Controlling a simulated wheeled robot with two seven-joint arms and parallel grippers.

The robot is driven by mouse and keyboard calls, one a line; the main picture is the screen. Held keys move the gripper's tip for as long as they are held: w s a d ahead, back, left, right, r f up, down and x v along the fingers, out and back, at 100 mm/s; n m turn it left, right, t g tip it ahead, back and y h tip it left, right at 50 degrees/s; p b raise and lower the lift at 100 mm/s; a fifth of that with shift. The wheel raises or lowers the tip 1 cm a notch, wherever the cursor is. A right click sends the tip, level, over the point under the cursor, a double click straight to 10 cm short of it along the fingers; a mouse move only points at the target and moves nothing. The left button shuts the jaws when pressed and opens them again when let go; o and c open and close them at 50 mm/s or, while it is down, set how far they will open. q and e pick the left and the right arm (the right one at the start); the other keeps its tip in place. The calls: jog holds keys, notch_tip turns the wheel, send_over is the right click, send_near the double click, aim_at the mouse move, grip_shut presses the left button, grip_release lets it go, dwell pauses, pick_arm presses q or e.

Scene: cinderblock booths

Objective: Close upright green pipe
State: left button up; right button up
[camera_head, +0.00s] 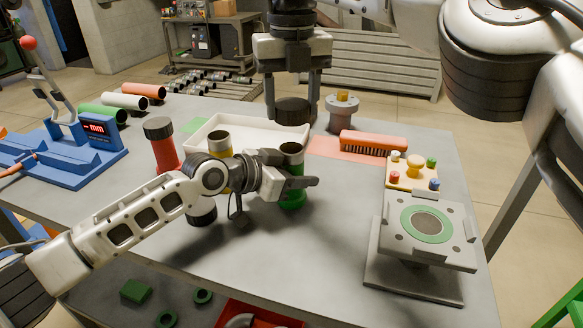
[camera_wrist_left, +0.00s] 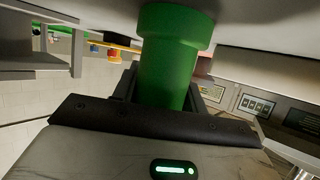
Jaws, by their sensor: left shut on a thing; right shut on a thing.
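The green pipe (camera_head: 291,200) stands upright near the middle of the table, its top open in the head view. My left gripper (camera_head: 296,183) is shut around its body from the left. The pipe also shows in the left wrist view (camera_wrist_left: 168,65), between the fingers. My right gripper (camera_head: 294,92) points down behind and above the pipe in the picture. It is shut on a round black cap (camera_head: 292,111), which is held apart from the pipe's open top.
A red pipe (camera_head: 165,155) with a black top and an open yellow pipe (camera_head: 219,143) stand to the left. A white tray (camera_head: 262,132) lies behind. An orange brush (camera_head: 373,143), button box (camera_head: 412,172) and grey stand (camera_head: 427,250) are to the right. The table's front middle is clear.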

aim_at(292, 148)
jog(key=shift+f, duration=2.25)
jog(key=shift+f, duration=0.1)
